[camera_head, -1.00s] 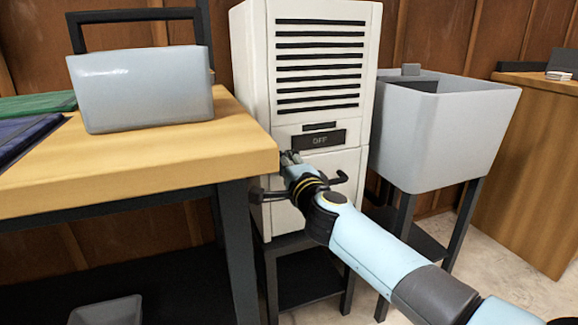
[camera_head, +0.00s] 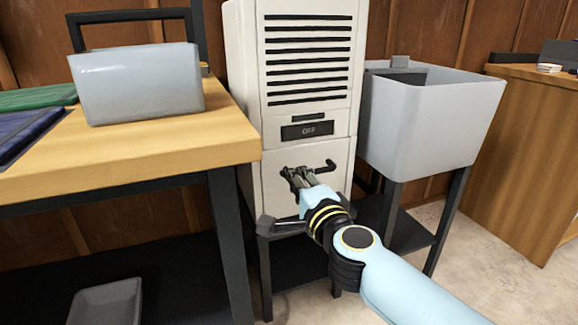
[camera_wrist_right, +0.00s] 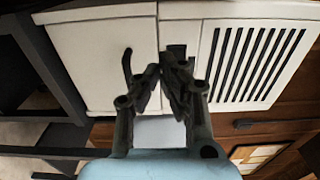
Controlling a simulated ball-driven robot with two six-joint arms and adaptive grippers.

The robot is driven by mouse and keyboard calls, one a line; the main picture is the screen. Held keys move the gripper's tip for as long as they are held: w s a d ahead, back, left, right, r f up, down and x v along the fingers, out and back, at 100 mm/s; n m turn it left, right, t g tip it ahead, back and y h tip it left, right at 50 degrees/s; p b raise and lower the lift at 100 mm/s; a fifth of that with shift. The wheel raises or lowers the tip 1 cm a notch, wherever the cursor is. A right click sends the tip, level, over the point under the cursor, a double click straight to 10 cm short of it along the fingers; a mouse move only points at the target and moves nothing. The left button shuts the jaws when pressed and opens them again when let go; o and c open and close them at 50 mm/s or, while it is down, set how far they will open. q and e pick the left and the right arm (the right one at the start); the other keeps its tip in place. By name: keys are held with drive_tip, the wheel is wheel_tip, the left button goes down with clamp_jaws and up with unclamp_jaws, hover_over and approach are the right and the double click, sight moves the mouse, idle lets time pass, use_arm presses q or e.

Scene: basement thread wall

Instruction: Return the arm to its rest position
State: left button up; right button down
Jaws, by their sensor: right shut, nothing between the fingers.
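My right gripper (camera_head: 296,178) is shut and empty in front of the lower door of a white cabinet-like machine (camera_head: 255,90). Its closed fingers also show in the right wrist view (camera_wrist_right: 166,75). The machine has black vent slats and a small dark panel reading "OFF" (camera_head: 307,130) above the gripper. A dark handle (camera_head: 326,166) on the lower door lies just right of the fingers in the head view; I cannot tell whether they touch. The handle also shows in the right wrist view (camera_wrist_right: 127,66), apart from the fingertips there. My left gripper is not in view.
A wooden-topped table (camera_head: 150,155) with a grey bin (camera_head: 135,85) stands at the left. A grey sink-like tub (camera_head: 430,120) on dark legs stands right of the machine. A wooden cabinet (camera_head: 530,160) is at the far right. A grey tray (camera_head: 105,303) sits low at left.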

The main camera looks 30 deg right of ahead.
drive_tip(key=s+a+f+n+g+y, duration=0.35)
drive_tip(key=s+f+n+g, duration=0.4)
drive_tip(key=s+f, duration=0.6)
drive_tip(key=s+a+f+n+g+y, duration=0.35)
drive_tip(key=s+f+n, duration=0.65)
drive_tip(key=s+f, duration=0.35)
use_arm(q)
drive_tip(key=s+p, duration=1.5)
drive_tip(key=p, duration=0.1)
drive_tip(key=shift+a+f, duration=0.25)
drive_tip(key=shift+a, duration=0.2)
use_arm(e)
drive_tip(key=s+d+f+n+g+h, duration=0.1)
drive_tip(key=s+d+f+g+h, duration=0.1)
drive_tip(key=s, duration=1)
drive_tip(key=s+d+f+n+g+h, duration=0.1)
drive_tip(key=s+d+f+n+g, duration=0.1)
drive_tip(key=s, duration=1.1)
drive_tip(key=shift+s+d+f+g+h, duration=0.15)
drive_tip(key=shift+d+f+g+h, duration=0.35)
drive_tip(key=shift+d+g, duration=0.6)
drive_tip(key=shift+f+n, duration=0.1)
drive_tip(key=shift+n, duration=0.15)
